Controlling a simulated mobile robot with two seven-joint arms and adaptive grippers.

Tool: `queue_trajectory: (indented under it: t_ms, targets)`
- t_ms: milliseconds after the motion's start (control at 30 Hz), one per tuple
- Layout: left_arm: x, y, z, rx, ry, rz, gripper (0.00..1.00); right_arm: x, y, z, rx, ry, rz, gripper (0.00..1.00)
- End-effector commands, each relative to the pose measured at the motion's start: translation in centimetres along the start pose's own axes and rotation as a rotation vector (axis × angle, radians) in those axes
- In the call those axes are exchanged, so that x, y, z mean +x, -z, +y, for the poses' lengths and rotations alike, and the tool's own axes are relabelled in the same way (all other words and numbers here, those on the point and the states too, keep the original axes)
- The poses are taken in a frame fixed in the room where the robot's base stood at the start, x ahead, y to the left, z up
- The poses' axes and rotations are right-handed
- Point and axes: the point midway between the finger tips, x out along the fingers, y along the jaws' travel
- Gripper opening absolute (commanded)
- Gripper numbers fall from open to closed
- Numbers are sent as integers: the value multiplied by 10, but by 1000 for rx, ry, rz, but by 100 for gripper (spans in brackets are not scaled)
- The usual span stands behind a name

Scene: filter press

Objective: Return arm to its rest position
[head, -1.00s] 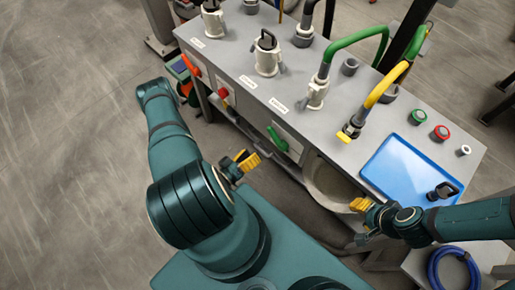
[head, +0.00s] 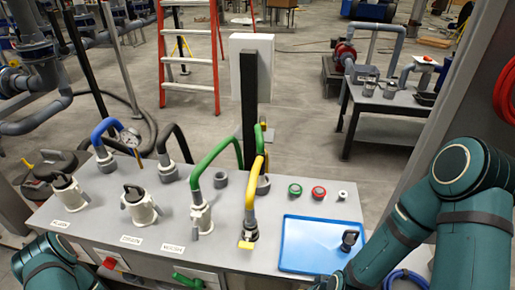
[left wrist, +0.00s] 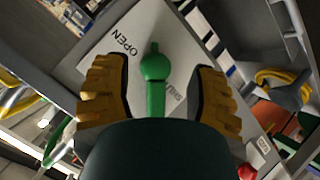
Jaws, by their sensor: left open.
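My left gripper (left wrist: 157,75) is open, its two yellow fingers apart at the sides of the left wrist view. The green handle (left wrist: 155,68) shows between them, in front of a pale plate (left wrist: 108,48) lettered OPEN. I cannot tell how far the handle is from the fingers, and nothing is clearly gripped. In the head view my left arm is at the lower left edge, its gripper out of frame. My right arm is at the right edge, bent, and its gripper is not visible. The green handle (head: 187,280) is at the bench front.
The grey bench (head: 150,215) carries capped ports, green and yellow hoses, buttons and a blue tray (head: 312,245) with a black-handled plug (head: 349,239). Behind stand a post with a white box (head: 251,68), a red ladder (head: 190,45) and a dark table (head: 385,105). Open floor lies between.

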Motion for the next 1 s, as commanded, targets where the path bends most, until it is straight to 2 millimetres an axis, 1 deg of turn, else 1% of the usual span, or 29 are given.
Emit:
queue_trajectory:
  t_ms: [33, 67, 167, 267, 367, 533, 567, 600, 700, 800, 900, 1000]
  targets:
    - [9, -2, 14, 22, 29, -106, 57, 0, 0, 0, 0, 0, 0, 47]
    - [11, -6, 19, 27, 55, -170, 57, 0, 0, 0, 0, 0, 0, 47]
    - [10, -20, 40, 37, 140, -375, 57, 0, 0, 0, 0, 0, 0, 47]
    - [-2, -34, 64, 31, 216, -557, 57, 0, 0, 0, 0, 0, 0, 47]
    - [-20, -45, 87, 16, 280, -712, 57, 0, 0, 0, 0, 0, 0, 47]
    - [-58, -61, 128, -24, 366, -929, 57, 0, 0, 0, 0, 0, 0, 47]
    - [-58, -58, 134, -15, 365, -932, 57, 0, 0, 0, 0, 0, 0, 47]
    - [-49, -46, 142, 22, 343, -901, 57, 0, 0, 0, 0, 0, 0, 47]
    - [-37, -29, 161, 85, 304, -860, 57, 0, 0, 0, 0, 0, 0, 47]
    - [-31, -18, 175, 125, 278, -833, 57, 0, 0, 0, 0, 0, 0, 47]
    - [-28, -13, 181, 142, 265, -821, 57, 0, 0, 0, 0, 0, 0, 47]
    - [-28, -13, 181, 142, 265, -821, 57, 0, 0, 0, 0, 0, 0, 47]
